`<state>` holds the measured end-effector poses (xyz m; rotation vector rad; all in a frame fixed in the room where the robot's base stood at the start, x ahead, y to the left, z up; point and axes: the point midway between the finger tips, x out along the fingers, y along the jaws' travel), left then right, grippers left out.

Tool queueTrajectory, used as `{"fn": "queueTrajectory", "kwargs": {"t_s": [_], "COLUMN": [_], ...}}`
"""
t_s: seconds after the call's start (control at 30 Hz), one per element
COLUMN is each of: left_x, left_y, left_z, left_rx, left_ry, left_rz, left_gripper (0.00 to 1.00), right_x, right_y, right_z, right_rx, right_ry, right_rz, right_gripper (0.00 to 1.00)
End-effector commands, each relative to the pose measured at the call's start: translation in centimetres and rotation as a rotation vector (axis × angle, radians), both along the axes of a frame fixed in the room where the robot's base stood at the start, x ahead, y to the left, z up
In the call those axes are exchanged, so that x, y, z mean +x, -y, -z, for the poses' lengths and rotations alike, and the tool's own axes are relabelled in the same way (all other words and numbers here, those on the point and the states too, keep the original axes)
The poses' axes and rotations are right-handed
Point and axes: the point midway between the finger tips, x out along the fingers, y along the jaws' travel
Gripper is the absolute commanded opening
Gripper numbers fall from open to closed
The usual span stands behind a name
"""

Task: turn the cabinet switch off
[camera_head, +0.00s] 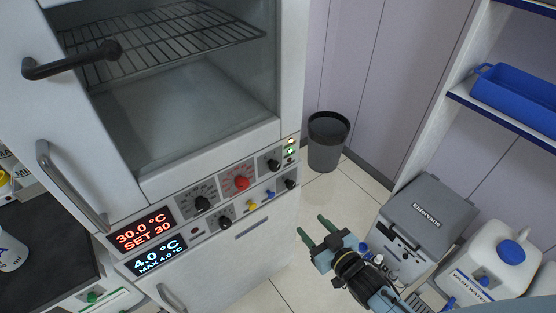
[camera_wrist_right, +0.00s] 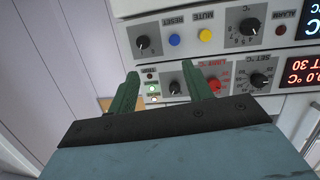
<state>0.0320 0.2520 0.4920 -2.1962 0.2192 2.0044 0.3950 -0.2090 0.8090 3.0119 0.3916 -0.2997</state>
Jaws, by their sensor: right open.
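The white cabinet's upper control panel (camera_head: 221,192) carries a red "30.0 °C SET 30" display (camera_head: 143,232), a black knob (camera_head: 202,203), a red knob (camera_head: 241,182) and a black knob (camera_head: 273,165) at its right end. Small lit lamps (camera_head: 290,151) sit beside that end knob. The end knob (camera_wrist_right: 175,87) also shows in the wrist view, between the fingers; its exact pointer setting is too small to tell. My right gripper (camera_head: 314,229) is open and empty, apart from the panel, its green fingers pointing toward it. My left gripper is out of view.
The lower panel has a blue display (camera_head: 157,256), yellow button (camera_head: 251,205), blue button (camera_head: 270,194) and black knob (camera_head: 290,183). A dark bin (camera_head: 327,140) stands by the wall. A grey-lidded box (camera_head: 428,212) and white canister (camera_head: 490,260) are at right.

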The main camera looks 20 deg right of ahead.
Motion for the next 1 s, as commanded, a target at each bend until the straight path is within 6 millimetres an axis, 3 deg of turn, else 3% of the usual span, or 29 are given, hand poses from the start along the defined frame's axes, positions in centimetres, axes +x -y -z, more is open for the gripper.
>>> {"fn": "queueTrajectory", "kwargs": {"t_s": [0.03, 0.1, 0.23, 0.43, 0.8, 1.0], "left_x": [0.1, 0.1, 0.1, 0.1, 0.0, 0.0], "left_y": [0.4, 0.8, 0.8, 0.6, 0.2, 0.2], "left_z": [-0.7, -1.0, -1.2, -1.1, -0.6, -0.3], "left_rx": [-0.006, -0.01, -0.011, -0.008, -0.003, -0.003], "left_ry": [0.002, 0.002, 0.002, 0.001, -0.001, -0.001], "left_rz": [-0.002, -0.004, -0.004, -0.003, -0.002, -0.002], "left_gripper": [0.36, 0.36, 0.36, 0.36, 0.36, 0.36], "right_x": [0.6, 1.1, 1.6, 3.6, 10.7, 13.3], "right_y": [-0.5, -1.0, -1.6, -2.2, -4.5, -5.3], "right_z": [-3.4, -6.4, -9.1, -9.5, -9.4, -9.3], "right_rx": [0.017, 0.036, 0.054, 0.057, 0.056, 0.057], "right_ry": [0.066, 0.131, 0.192, 0.204, 0.201, 0.199], "right_rz": [-0.017, -0.034, -0.051, -0.054, -0.054, -0.052], "right_gripper": [0.5, 0.5, 0.5, 0.5, 0.5, 0.5]}}
